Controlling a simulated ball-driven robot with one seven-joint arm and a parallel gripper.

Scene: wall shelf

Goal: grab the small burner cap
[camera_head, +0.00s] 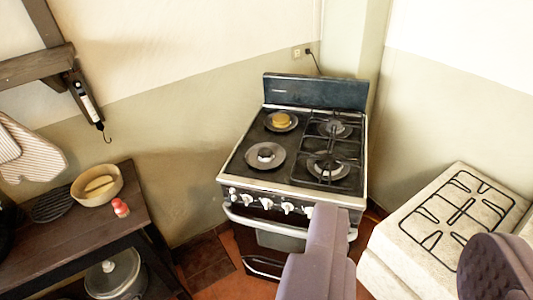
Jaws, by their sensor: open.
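The stove (230,170) stands against the back wall. The back right burner (336,129) and the front right burner (328,169) sit under black grates. I cannot tell which cap is the small burner cap. My gripper (406,224) is open in the foreground at the lower right, apart from the stove, with nothing visible between its two purple-grey fingers.
A dark wooden table (70,238) at the left holds a wooden bowl (97,186) and a red shaker (120,208). A metal pot (113,275) sits below it. A pale stone block (405,250) with a black grate (459,214) stands at the right. Floor shows before the stove.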

